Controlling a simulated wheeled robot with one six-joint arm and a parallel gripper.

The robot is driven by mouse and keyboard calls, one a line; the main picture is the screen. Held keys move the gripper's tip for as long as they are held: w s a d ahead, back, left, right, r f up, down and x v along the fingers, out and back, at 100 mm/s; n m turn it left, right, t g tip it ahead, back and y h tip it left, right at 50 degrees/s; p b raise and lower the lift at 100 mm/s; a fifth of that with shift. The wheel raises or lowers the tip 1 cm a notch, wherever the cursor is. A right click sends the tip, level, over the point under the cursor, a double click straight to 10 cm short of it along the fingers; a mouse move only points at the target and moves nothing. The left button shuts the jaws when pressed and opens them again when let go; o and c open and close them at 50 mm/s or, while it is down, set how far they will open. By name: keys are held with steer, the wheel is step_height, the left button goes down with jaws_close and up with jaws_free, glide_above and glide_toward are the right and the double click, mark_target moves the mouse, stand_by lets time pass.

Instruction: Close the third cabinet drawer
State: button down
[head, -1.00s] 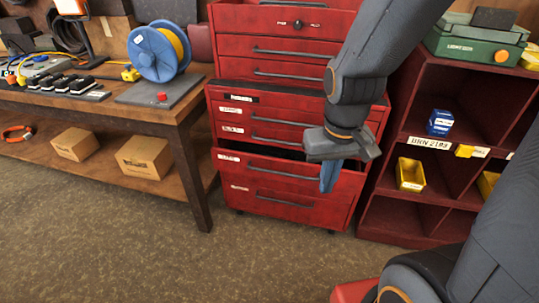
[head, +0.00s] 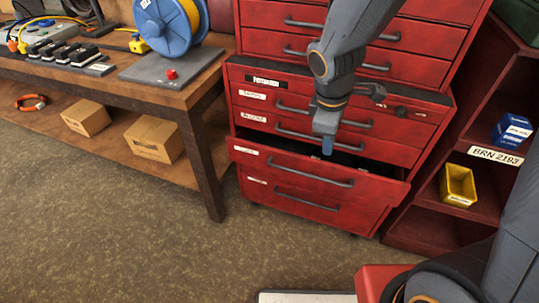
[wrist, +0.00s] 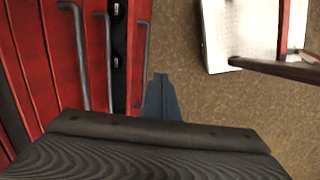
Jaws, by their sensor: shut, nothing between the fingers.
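The red cabinet (head: 262,72) stands ahead, with several drawers with dark bar handles. One lower drawer (head: 385,186) is pulled out, showing a dark gap behind its front panel. In the wrist view, the dark gap (wrist: 119,45) and a handle (wrist: 147,62) run along the left. My gripper (head: 327,150) is shut and empty, its blue fingers pointing down by the top of the open drawer's front, above its handle. In the wrist view, the fingers (wrist: 161,98) appear just right of that handle, over the floor. I cannot tell whether they touch the drawer.
A wooden workbench (head: 150,95) with a blue cable reel (head: 165,28) stands left. A red shelf (head: 440,215) with a yellow bin (head: 458,185) stands close on the right. The floor (head: 130,235) in front of the bench is clear.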

steer(key=w+a+f+n+t+b, duration=0.1)
steer(key=w+a+f+n+b, duration=0.2)
steer(key=w+a+f+n, duration=0.5)
steer(key=n+t+b, duration=0.2)
steer(key=n+b, duration=0.3)
steer(key=n, duration=0.6)
glide_toward(270, 152)
step_height(270, 152, down, 6)
steer(key=s, duration=0.3)
steer(key=w, duration=0.1)
steer(key=w+p, duration=0.1)
steer(key=w, duration=0.1)
steer(key=shift+w+d+f, duration=0.1)
steer(key=shift+d+f, duration=0.15)
steer(key=shift+d, duration=0.15)
steer(key=shift+w+d+p, duration=0.15)
steer(key=shift+w+p, duration=0.2)
steer(key=shift+w, duration=0.15)
steer(key=shift+w+d, duration=0.1)
